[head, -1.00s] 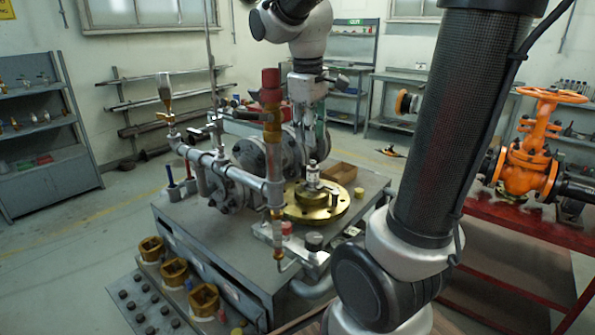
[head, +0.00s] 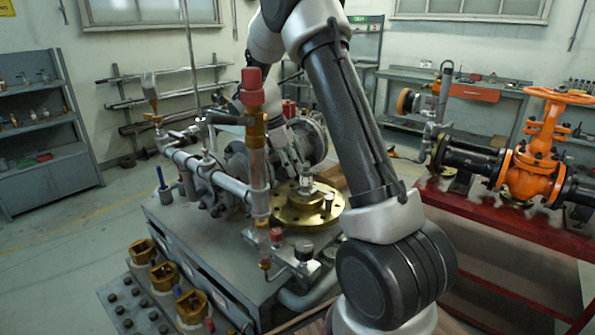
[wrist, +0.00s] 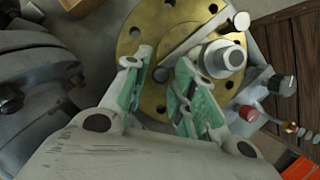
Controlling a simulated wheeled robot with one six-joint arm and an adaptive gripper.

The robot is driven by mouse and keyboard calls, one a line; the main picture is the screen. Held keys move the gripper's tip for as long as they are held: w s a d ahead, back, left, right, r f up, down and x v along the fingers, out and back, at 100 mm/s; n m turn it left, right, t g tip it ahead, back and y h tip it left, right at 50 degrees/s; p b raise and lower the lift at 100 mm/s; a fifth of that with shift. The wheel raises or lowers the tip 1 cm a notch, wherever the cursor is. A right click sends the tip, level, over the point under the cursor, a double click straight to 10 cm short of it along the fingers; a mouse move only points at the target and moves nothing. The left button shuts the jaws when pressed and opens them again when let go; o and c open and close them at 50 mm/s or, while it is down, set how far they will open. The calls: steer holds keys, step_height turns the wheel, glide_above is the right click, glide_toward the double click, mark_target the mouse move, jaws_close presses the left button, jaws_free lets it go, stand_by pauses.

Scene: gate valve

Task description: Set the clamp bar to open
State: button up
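The brass flange (head: 305,212) lies on the grey bench, with a silver stem (head: 306,183) standing on it. In the wrist view the round brass flange (wrist: 150,25) fills the top middle. A narrow grey bar (wrist: 192,42), which looks like the clamp bar, lies slantwise across it beside the silver stem (wrist: 223,56). A round knob sits at the bar's upper right end. My gripper (wrist: 161,62) is open, its green-padded fingers apart over the flange. The bar's lower left end lies between or just beyond the fingertips; contact cannot be told. In the head view my gripper (head: 290,152) is partly hidden behind pipework.
A grey pipe with a red-capped upright (head: 252,95) stands in front of the flange. Large grey pipe flanges (wrist: 25,90) are close on the wrist view's left. An orange valve (head: 535,165) stands on a red bench at right. Floor at left is clear.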

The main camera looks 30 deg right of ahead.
steer(key=shift+x, duration=1.05)
jaws_close()
steer(key=shift+w+d+m, duration=0.1)
steer(key=shift+d+m, duration=0.4)
steer(key=shift+d, duration=0.15)
steer(key=d+m+y, duration=0.1)
steer(key=d+m, duration=0.1)
steer(key=d, duration=0.1)
steer(key=s+d+m+g+y, duration=0.1)
steer(key=d+m, duration=0.2)
steer(key=s+d+m+y, duration=0.1)
steer(key=d+m, duration=0.2)
steer(key=shift+s+d+g, duration=0.25)
steer(key=shift+g, duration=0.05)
steer(key=shift+s+d+r+m+y, duration=0.1)
steer(key=shift+s+d+m+y, duration=0.4)
steer(key=shift+s+d+m, duration=0.45)
steer(key=shift+w, duration=0.1)
